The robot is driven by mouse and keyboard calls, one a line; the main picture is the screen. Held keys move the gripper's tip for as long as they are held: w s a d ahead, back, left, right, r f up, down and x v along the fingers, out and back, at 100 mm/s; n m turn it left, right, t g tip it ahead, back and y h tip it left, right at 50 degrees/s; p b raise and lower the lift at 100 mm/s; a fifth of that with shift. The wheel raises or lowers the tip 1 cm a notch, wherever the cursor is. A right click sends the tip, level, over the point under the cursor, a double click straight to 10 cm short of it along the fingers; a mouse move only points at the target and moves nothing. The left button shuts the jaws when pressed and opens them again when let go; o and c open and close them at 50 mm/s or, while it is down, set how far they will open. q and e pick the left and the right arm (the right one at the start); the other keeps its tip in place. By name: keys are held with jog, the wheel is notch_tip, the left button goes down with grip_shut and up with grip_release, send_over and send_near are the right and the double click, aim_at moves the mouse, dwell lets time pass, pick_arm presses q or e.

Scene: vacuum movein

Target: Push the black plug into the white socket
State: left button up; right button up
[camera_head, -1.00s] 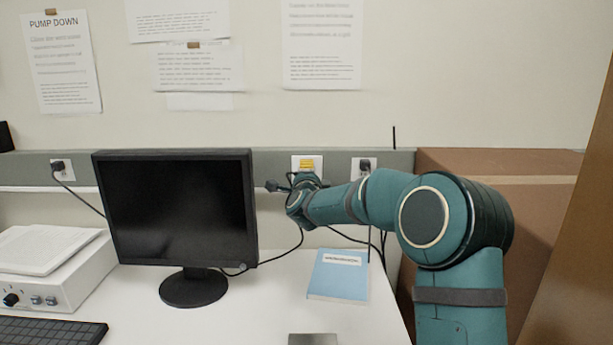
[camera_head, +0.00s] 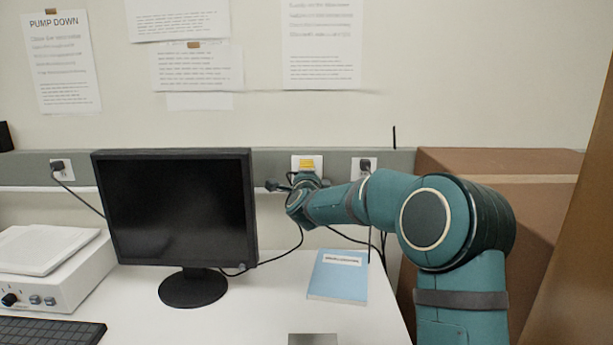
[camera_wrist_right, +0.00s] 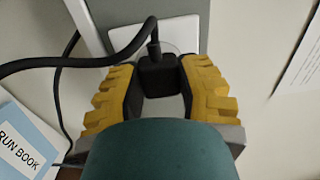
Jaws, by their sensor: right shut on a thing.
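The black plug (camera_wrist_right: 158,76) is between the yellow-padded fingers of my right gripper (camera_wrist_right: 158,88) in the right wrist view. Its cable rises from it and curves off to the left. The plug is right in front of the white socket (camera_wrist_right: 183,28); whether its prongs are fully in is hidden. In the head view the same socket (camera_head: 296,160) is on the grey wall rail, with my right gripper (camera_head: 307,166) over it and its yellow pads just showing. The plug is hidden there behind my wrist. My left gripper is not in view.
A monitor (camera_head: 178,210) stands left of my right arm. Two other wall sockets hold black plugs, one at left (camera_head: 58,166) and one just right (camera_head: 366,165). A blue book (camera_head: 338,275) lies on the desk below my wrist. A cardboard box (camera_head: 500,190) is behind my arm.

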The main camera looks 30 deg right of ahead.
jog(key=shift+w+d, duration=0.25)
jog(key=shift+w, duration=0.2)
dwell(0.7)
jog(key=o, duration=1.1)
jog(key=shift+c, duration=0.2)
jog(key=v, duration=1.2)
